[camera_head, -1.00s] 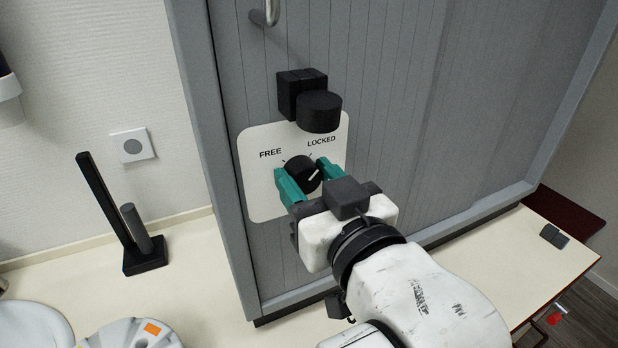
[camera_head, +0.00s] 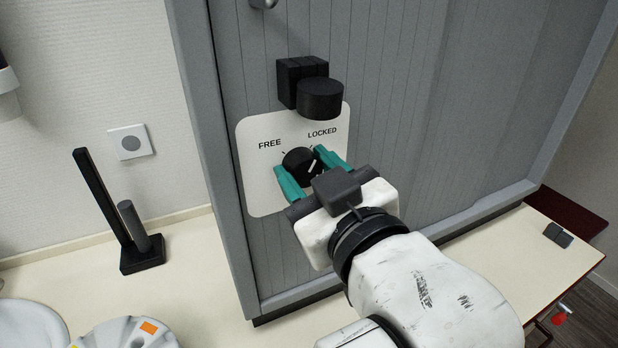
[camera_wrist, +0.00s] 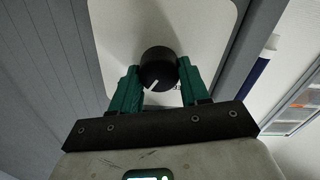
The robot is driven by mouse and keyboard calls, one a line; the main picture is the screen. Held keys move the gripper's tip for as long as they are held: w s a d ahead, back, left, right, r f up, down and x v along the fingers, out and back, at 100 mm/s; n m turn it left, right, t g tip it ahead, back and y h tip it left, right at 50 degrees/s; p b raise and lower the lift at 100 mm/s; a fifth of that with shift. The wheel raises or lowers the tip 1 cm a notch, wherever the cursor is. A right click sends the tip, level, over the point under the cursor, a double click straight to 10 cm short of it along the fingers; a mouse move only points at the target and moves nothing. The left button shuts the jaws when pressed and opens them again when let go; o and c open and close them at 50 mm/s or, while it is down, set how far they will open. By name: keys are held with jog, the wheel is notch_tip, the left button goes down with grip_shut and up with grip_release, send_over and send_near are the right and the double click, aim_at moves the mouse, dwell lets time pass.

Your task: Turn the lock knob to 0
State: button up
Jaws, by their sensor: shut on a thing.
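The lock knob (camera_head: 299,163) is round and black with a white pointer line. It sits on a white plate (camera_head: 258,191) marked FREE at upper left and LOCKED at upper right; I see no 0. In the head view the line slants up and right, toward the LOCKED side. My gripper (camera_head: 308,173) has its teal fingers on either side of the knob and is shut on it. In the wrist view the knob (camera_wrist: 158,66) lies between the fingertips, and the line runs down and left. The fingers partly hide the plate.
A black block with a round black cylinder (camera_head: 320,99) juts out from the grey panelled door (camera_head: 420,110) just above the plate. A black stand (camera_head: 141,258) is on the counter at left, beneath a wall switch (camera_head: 130,143). The door face to the right is clear.

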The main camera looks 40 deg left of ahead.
jog(key=n+b, duration=0.1)
jog(key=n, duration=0.1)
jog(key=n+b, duration=0.1)
jog(key=shift+f+n, duration=0.2)
jog(key=shift+n, duration=0.2)
jog(key=n+b, duration=0.2)
jog(key=n, duration=0.1)
jog(key=shift+n+b, duration=0.3)
jog(key=shift+b, duration=0.05)
jog(key=n+b, duration=0.2)
jog(key=n, duration=0.1)
jog(key=shift+s+f+n+b, duration=0.1)
jog(key=shift+f+n+b, duration=0.05)
jog(key=shift+n+b, duration=1.35)
jog(key=shift+n, duration=0.7)
jog(key=shift+a, duration=0.1)
jog(key=o, duration=1.1)
jog(key=shift+c, duration=0.2)
